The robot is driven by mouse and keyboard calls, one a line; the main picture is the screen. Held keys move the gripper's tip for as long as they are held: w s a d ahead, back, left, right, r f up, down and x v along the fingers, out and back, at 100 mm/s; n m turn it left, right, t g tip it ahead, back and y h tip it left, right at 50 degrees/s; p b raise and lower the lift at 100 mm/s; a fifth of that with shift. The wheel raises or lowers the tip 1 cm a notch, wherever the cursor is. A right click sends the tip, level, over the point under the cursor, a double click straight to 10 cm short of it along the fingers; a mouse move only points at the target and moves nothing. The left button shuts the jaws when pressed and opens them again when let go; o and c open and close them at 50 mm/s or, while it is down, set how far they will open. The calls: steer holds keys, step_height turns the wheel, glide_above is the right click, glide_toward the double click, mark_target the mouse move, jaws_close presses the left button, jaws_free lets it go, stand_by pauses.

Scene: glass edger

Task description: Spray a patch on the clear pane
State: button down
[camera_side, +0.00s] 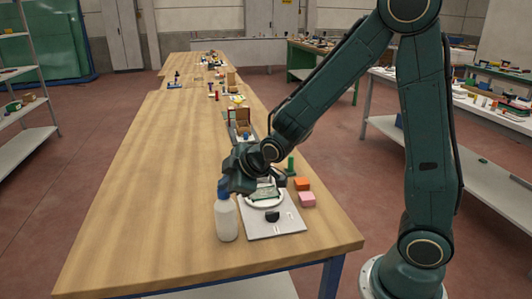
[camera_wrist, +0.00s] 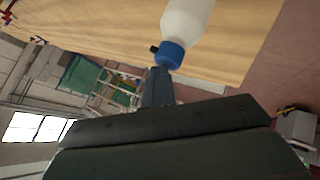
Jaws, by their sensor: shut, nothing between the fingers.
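A white bottle with a blue top (camera_side: 226,218) stands upright near the table's front, at the left edge of a grey board. It also shows in the wrist view (camera_wrist: 187,22), with a small dark nozzle at its blue top. My gripper (camera_side: 228,183) is shut and empty, right at the bottle's top. In the wrist view its fingers (camera_wrist: 160,74) meet close to the blue top; whether they touch it I cannot tell. A greenish clear pane (camera_side: 264,192) lies on a white round base on the board, partly hidden behind my wrist.
The grey board (camera_side: 283,226) bears a small black item (camera_side: 272,216). Orange (camera_side: 302,184) and pink (camera_side: 307,200) blocks and a green upright piece (camera_side: 291,166) stand to its right. A box (camera_side: 241,122) is farther back. The table's left side is clear.

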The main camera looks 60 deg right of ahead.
steer(key=shift+s+f, duration=0.3)
steer(key=shift+f, duration=0.6)
steer(key=shift+s, duration=0.1)
steer(key=shift+s+r, duration=0.1)
steer(key=shift+s, duration=0.05)
stand_by(0.5)
step_height(320, 180, up, 6)
steer(key=shift+r, duration=0.25)
stand_by(0.6)
steer(key=shift+w, duration=0.2)
stand_by(0.3)
